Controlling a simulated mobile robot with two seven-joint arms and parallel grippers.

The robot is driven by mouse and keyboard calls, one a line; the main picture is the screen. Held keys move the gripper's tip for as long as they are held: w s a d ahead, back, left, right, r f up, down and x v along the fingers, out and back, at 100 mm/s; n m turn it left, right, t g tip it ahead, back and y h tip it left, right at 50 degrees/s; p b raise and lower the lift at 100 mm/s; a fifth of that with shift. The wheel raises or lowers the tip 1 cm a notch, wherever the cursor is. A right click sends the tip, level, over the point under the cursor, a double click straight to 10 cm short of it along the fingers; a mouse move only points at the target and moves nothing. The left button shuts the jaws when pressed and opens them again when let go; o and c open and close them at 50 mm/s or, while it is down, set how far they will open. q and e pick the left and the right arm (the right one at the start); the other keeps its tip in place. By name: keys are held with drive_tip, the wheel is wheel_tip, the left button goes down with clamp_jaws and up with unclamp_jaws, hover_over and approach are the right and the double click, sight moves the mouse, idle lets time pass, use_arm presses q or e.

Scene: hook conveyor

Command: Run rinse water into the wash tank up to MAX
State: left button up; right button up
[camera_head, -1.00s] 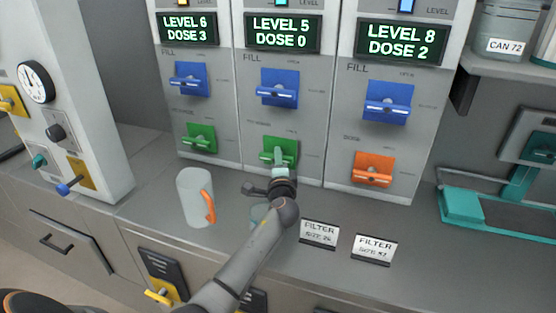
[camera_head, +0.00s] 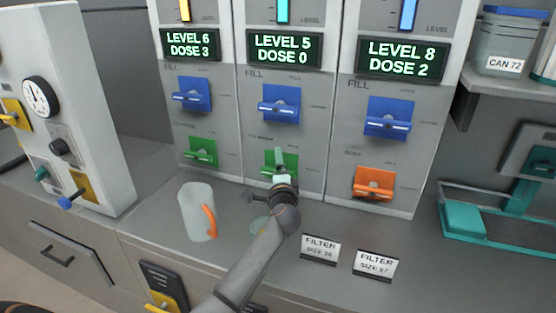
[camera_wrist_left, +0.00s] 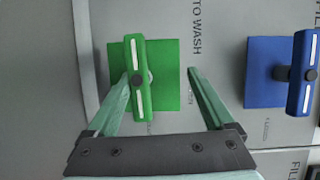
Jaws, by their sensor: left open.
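Three grey panels each carry a level display, a blue FILL valve and a lower valve. The middle display (camera_head: 285,49) reads LEVEL 5, DOSE 0; its blue FILL valve (camera_head: 280,103) sits above a green valve (camera_head: 283,162). My left gripper (camera_head: 280,165) is open in front of that green valve, partly hiding it. In the left wrist view the green valve's handle (camera_wrist_left: 138,78), beside the words TO WASH, lies between the fingers, close to the left fingertip; contact cannot be told. A blue valve (camera_wrist_left: 304,73) shows to the right. My right gripper is not in view.
A cup (camera_head: 197,212) with an orange handle stands on the counter left of my arm. Two FILTER cards (camera_head: 319,248) stand to the right. The left panel (camera_head: 190,44) reads LEVEL 6, DOSE 3; the right panel (camera_head: 404,57) reads LEVEL 8, DOSE 2. A teal device (camera_head: 465,222) sits at right.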

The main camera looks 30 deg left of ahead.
use_arm(q)
drive_tip(key=s+d+r+p, duration=0.2)
drive_tip(key=s+d+r, duration=0.5)
drive_tip(key=s+r, duration=0.3)
drive_tip(key=shift+s+r, duration=0.35)
drive_tip(key=shift+s, duration=0.5)
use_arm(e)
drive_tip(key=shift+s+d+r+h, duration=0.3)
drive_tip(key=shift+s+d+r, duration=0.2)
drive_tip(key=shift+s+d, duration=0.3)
use_arm(q)
drive_tip(key=shift+w+d+f, duration=0.1)
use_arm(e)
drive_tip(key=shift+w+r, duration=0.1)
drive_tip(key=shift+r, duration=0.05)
use_arm(q)
drive_tip(key=w+d+f+n+g+y+p, duration=0.2)
drive_tip(key=w+d+f+n+g+p, duration=0.2)
drive_tip(key=f+n+g+p, duration=0.3)
drive_tip(key=w+a+f+t+p, duration=0.1)
drive_tip(key=w+a+f, duration=0.4)
drive_tip(key=a, duration=0.4)
drive_tip(key=shift+w+a+h, duration=0.3)
drive_tip(key=shift+w, duration=0.15)
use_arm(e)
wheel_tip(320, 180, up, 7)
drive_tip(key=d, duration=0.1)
use_arm(q)
drive_tip(key=shift+c, duration=0.4)
